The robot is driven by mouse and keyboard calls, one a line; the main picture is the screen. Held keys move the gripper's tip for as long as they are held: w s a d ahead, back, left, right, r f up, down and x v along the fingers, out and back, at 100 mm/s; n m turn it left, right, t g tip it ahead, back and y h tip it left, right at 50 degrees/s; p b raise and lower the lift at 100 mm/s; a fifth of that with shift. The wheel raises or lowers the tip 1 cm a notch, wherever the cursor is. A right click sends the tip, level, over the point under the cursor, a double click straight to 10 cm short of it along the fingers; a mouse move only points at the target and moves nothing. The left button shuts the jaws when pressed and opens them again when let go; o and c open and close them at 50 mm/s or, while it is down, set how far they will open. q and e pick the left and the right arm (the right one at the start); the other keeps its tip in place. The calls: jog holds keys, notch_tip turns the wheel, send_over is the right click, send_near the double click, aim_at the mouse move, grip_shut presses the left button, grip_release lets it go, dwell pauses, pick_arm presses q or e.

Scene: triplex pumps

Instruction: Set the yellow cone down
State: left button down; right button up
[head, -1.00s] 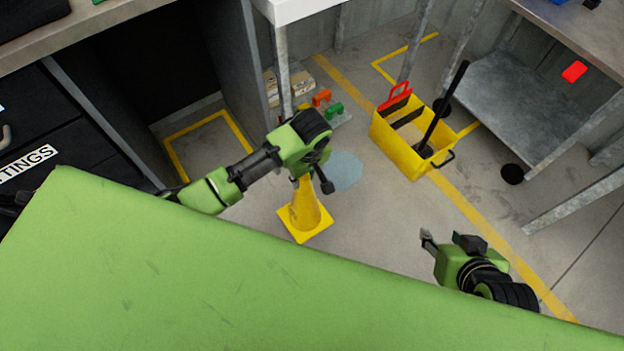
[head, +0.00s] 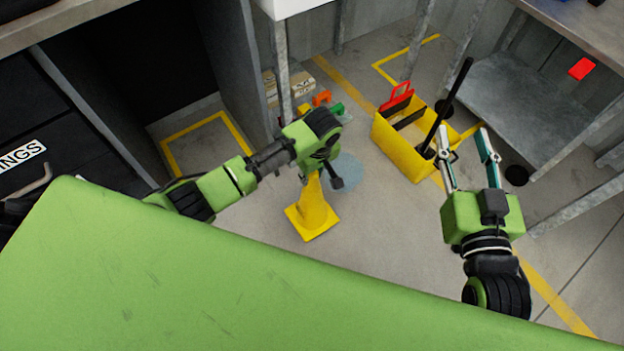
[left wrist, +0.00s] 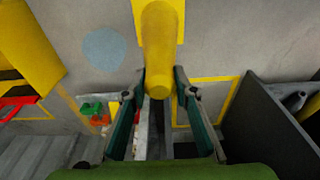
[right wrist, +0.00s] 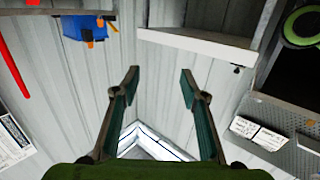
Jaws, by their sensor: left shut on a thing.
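The yellow cone (head: 313,218) is upright with its square base down, close to or on the grey floor; I cannot tell if the base touches. My left gripper (head: 320,176) is at the cone's top, partly hiding it. In the left wrist view the cone (left wrist: 160,40) runs between the two fingers (left wrist: 160,82), which are shut on its narrow tip. My right gripper (head: 463,130) is open and empty, raised at the right, away from the cone. The right wrist view shows nothing between its fingers (right wrist: 160,72).
A blue-grey round patch (head: 348,170) lies on the floor right of the cone. Beyond stands a yellow mop bucket (head: 405,155) with a dark handle. A grey table leg (head: 281,75) and small boxes (head: 299,84) are behind. Floor (head: 385,235) right of the cone is clear.

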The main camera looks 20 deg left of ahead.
aim_at(312, 197)
pick_arm(q)
notch_tip(312, 197, down, 3)
jog(key=shift+w+f+b, duration=0.15)
jog(key=shift+b, duration=0.5)
pick_arm(e)
notch_tip(312, 197, up, 8)
jog(key=t+y, duration=0.1)
jog(key=t, duration=0.3)
jog(key=shift+s+a, duration=0.4)
pick_arm(q)
jog(key=shift+f, duration=0.1)
jog(key=c, duration=1.6)
grip_release()
jog(key=shift+c, duration=0.2)
